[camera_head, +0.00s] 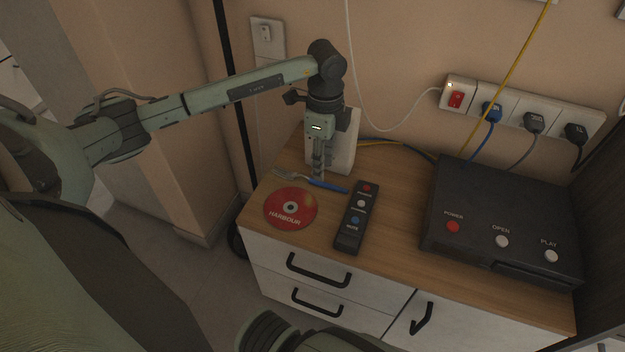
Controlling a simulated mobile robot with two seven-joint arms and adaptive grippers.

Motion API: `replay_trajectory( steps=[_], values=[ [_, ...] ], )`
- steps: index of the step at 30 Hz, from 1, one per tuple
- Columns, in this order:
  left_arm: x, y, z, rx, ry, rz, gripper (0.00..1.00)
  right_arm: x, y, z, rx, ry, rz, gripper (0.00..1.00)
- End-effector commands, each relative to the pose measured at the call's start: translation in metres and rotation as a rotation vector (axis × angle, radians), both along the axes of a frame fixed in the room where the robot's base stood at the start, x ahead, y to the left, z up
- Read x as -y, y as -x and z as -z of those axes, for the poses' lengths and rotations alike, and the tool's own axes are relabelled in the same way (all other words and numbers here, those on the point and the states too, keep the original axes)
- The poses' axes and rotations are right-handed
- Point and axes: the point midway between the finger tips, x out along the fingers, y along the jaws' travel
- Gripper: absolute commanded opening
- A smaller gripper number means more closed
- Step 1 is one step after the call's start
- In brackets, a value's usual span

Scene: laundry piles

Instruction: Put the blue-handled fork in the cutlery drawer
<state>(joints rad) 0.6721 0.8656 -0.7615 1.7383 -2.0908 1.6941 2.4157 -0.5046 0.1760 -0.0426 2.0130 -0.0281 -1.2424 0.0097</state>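The blue-handled fork (328,186) lies near the back left of the wooden cabinet top, its metal tines pointing left and its blue handle right. My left gripper (318,177) points straight down, with its fingertips at the fork near where metal and handle meet. The fingers look close together, but I cannot tell whether they are shut on the fork. The cabinet front has an upper drawer (270,255) and a lower drawer (276,287), both shut with black handles. Neither shows a cutlery label. My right gripper is out of view.
A red disc (276,208) lies just in front of the fork, and a black remote (350,232) lies to its right. A black player box (500,222) fills the right side. A white upright object (345,150) stands behind the gripper. Cables run along the back.

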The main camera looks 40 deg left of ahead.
Motion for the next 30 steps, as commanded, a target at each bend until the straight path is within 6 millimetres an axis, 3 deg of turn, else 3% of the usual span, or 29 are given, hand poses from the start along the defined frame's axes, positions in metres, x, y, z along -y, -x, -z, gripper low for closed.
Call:
replay_trajectory(
  steps=[12,20,30],
  values=[
    [0.0,0.001,0.049,-0.002,0.0,-0.001,0.37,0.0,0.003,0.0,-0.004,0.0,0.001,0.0],
    [0.0,0.0,0.052,0.0,-0.001,0.0,0.37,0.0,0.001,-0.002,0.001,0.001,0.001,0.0],
    [0.0,0.0,0.051,0.0,-0.001,0.0,0.0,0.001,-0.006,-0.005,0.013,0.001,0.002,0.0]
  ],
)
